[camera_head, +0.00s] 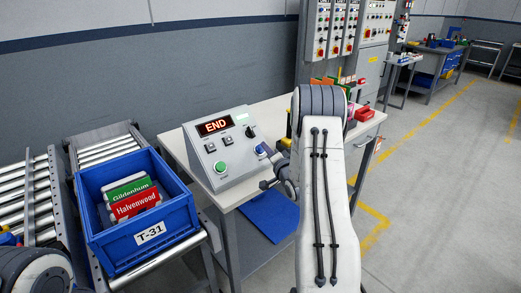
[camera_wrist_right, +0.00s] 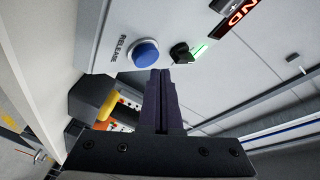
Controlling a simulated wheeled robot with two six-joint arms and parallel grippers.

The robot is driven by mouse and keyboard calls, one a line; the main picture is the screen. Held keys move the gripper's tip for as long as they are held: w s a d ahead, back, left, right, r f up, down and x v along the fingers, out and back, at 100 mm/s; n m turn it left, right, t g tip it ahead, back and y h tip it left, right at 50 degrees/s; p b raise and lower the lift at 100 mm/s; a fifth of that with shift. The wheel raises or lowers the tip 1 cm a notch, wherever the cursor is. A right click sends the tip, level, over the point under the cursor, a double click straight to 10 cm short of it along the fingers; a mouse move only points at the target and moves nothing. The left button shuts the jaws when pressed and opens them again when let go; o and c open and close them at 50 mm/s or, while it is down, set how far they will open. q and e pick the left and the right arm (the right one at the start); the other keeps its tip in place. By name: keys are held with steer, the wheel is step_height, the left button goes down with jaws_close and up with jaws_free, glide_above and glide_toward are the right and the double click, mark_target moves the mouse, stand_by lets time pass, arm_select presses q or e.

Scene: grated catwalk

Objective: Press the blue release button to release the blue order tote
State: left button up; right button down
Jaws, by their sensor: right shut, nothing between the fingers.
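The blue release button (camera_head: 261,149) is on the right side of the sloped grey control box (camera_head: 238,172). In the right wrist view the round blue button (camera_wrist_right: 146,52) sits beside the word RELEASE. My right gripper (camera_wrist_right: 160,72) is shut and empty, its tips just below and right of the button in that view; I cannot tell whether they touch the box. In the head view it is partly hidden by my own arm. The blue order tote (camera_head: 148,256), labelled T-31, stands on the roller conveyor at left with a green and a red box inside. My left gripper is out of view.
The box also has a green button (camera_head: 220,167), a black knob (camera_head: 250,132) and a lit red END display (camera_head: 214,126). It stands on a pale workbench (camera_head: 172,144). A second roller conveyor (camera_head: 30,190) is at far left. Open floor lies at right.

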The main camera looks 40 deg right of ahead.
steer(key=shift+f, duration=0.1)
stand_by(0.5)
steer(key=shift+w+f+b, duration=0.2)
steer(key=shift+w+b, duration=0.15)
